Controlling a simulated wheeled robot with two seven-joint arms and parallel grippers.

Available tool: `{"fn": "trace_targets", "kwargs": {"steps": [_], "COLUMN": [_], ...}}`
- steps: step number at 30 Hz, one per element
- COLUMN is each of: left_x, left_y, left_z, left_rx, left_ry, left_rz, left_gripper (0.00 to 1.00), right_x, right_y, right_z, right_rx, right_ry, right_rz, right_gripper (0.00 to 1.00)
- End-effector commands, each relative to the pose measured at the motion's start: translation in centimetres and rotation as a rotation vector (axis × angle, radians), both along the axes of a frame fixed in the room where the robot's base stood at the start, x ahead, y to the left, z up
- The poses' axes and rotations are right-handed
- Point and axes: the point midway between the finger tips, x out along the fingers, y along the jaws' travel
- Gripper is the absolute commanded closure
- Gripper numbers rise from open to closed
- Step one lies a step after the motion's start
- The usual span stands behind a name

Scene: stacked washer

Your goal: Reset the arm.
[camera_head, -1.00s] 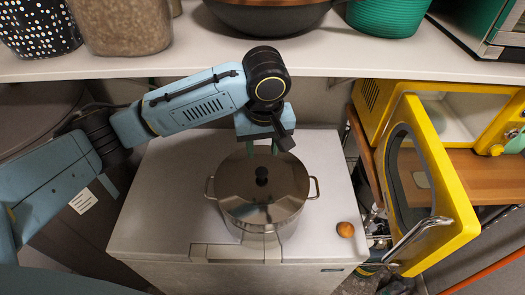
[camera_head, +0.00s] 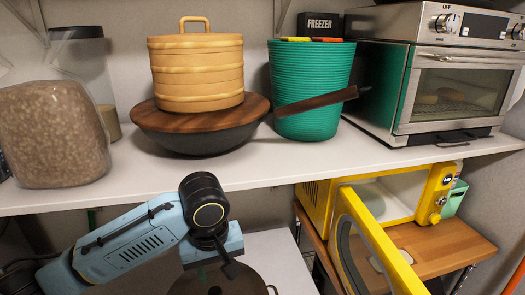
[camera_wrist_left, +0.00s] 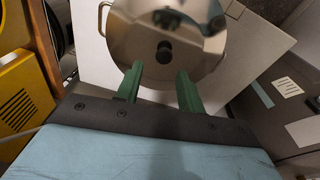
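My left arm comes in from the left in the head view, and its wrist and left gripper (camera_head: 213,262) are at the bottom. In the left wrist view the two green fingers of the left gripper (camera_wrist_left: 160,84) are apart with nothing between them. A shiny pot lid with a black knob (camera_wrist_left: 164,52) lies in front of the fingers. The lid (camera_head: 245,282) is partly cut off at the bottom of the head view. I cannot tell the exact gap between fingertips and lid. My right gripper is not in view.
A white shelf (camera_head: 255,172) runs above the arm, holding a pan (camera_head: 190,135), a yellow stacked steamer (camera_head: 197,72), a green basket (camera_head: 312,95), a toaster oven (camera_head: 455,90) and a grain jar (camera_head: 52,135). A yellow microwave (camera_head: 430,195) stands open at right.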

Motion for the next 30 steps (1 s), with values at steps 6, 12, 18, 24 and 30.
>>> {"fn": "trace_targets", "kwargs": {"steps": [6,12,18,24,30], "left_x": [-4.0,-7.4,-10.6,-14.0,-17.5], "left_y": [-3.3,-4.3,-2.8,0.7,4.8], "left_z": [-4.3,-7.1,-9.5,-11.5,-13.1], "left_rx": [-0.142,-0.241,-0.257,-0.19,-0.081], "left_ry": [-0.031,-0.114,-0.203,-0.253,-0.252], "left_rz": [-0.233,-0.381,-0.455,-0.488,-0.515], "left_gripper": [0.62,0.62,0.62,0.62,0.62], "right_x": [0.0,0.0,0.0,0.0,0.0], "right_y": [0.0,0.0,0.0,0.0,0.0], "right_z": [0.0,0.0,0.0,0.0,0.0], "right_rx": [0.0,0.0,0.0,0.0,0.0], "right_ry": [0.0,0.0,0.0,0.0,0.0], "right_rz": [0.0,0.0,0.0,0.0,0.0], "right_gripper": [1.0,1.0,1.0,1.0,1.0]}}
